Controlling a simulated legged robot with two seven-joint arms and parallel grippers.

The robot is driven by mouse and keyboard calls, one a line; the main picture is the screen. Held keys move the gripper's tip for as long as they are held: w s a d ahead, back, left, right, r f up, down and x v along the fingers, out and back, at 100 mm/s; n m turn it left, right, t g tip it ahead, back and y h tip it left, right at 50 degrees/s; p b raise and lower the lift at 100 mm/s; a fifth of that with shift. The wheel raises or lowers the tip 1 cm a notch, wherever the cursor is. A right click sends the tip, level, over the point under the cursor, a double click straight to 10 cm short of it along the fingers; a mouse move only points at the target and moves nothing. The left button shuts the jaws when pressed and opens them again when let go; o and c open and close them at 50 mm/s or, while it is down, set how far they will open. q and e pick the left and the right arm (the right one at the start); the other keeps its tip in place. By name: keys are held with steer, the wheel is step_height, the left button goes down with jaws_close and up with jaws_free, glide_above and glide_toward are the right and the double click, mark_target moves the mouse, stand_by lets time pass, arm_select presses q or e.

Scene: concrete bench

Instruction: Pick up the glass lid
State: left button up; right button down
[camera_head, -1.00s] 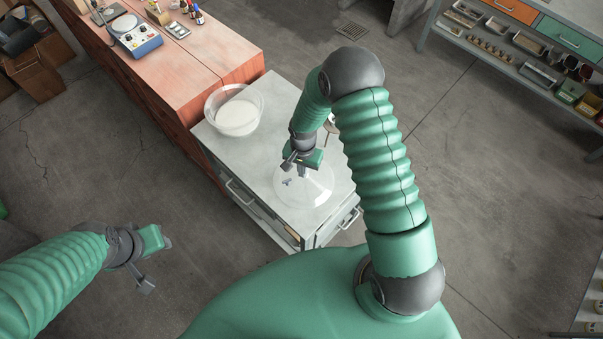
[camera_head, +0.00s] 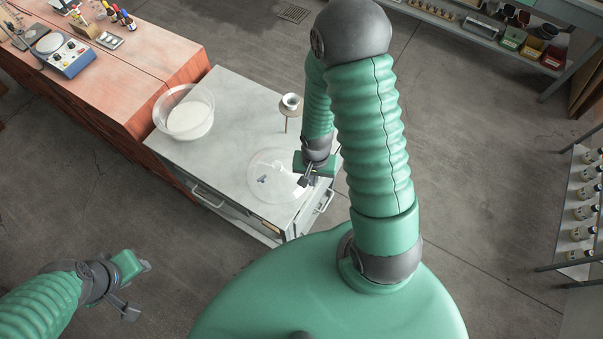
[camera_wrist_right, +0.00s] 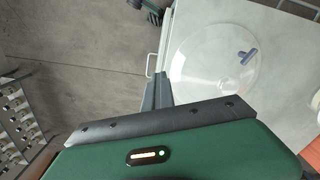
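The glass lid (camera_head: 262,163) is a clear round disc lying on the light grey top of the cabinet, near its front corner. My right gripper (camera_head: 308,179) is over the lid's right edge, apart from the handle. In the right wrist view its fingers (camera_wrist_right: 156,88) look close together, with nothing between them.
A clear bowl with white contents (camera_head: 188,114) stands at the cabinet's back left corner. A small round stand (camera_head: 290,103) is behind my right gripper. The grey cabinet (camera_head: 225,95) adjoins a reddish bench (camera_head: 150,70). The cabinet top between bowl and lid is clear.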

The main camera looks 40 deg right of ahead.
steer(key=shift+s, duration=0.2)
steer(key=c, duration=2.2)
jaws_free()
steer(key=shift+c, duration=2.2)
jaws_free()
steer(key=shift+w, duration=0.1)
steer(key=shift+d+r, duration=0.1)
steer(key=shift+r, duration=0.05)
